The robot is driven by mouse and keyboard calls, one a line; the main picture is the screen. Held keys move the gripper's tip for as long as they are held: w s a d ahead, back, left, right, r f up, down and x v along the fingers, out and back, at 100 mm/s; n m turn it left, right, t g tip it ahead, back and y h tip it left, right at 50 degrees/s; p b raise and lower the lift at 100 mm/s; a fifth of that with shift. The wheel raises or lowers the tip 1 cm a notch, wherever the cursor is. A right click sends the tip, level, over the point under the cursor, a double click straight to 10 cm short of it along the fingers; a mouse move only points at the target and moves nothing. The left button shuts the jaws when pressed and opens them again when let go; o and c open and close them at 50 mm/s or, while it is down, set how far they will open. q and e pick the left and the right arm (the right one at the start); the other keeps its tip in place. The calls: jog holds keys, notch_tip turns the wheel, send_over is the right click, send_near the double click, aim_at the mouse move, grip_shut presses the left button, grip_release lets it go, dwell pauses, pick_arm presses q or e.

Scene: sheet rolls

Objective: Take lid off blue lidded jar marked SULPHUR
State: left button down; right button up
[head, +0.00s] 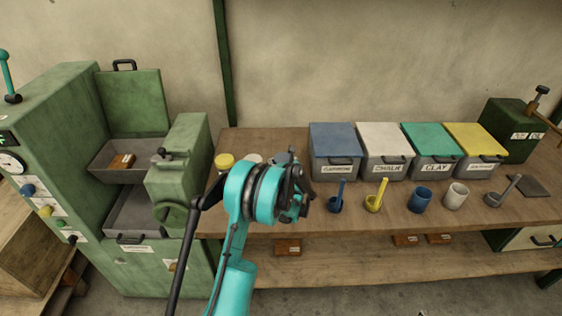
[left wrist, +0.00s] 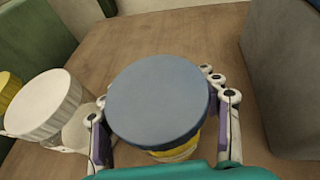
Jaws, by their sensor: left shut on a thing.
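The round blue lid (left wrist: 155,98) fills the middle of the left wrist view. Part of the jar body (left wrist: 180,152) shows just under its near edge, with a yellowish band; no marking can be read. My left gripper (left wrist: 162,92) has a finger on each side of the lid and is shut on it. Whether the lid is seated or slightly raised cannot be told. In the head view my left arm (head: 240,200) reaches over the bench's left part and hides most of the jar. My right gripper is not in view.
A white-lidded jar (left wrist: 45,105) and a yellow-lidded jar (head: 224,160) stand to the left. Lidded bins, blue (head: 333,138), white (head: 383,136), green (head: 431,137) and yellow (head: 476,137), stand to the right. Scoops and cups are in front of them. A green machine (head: 180,160) is at left.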

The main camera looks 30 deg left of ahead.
pick_arm(q)
jog(key=c, duration=0.9)
grip_release()
jog(key=shift+f, duration=0.15)
jog(key=o, duration=0.5)
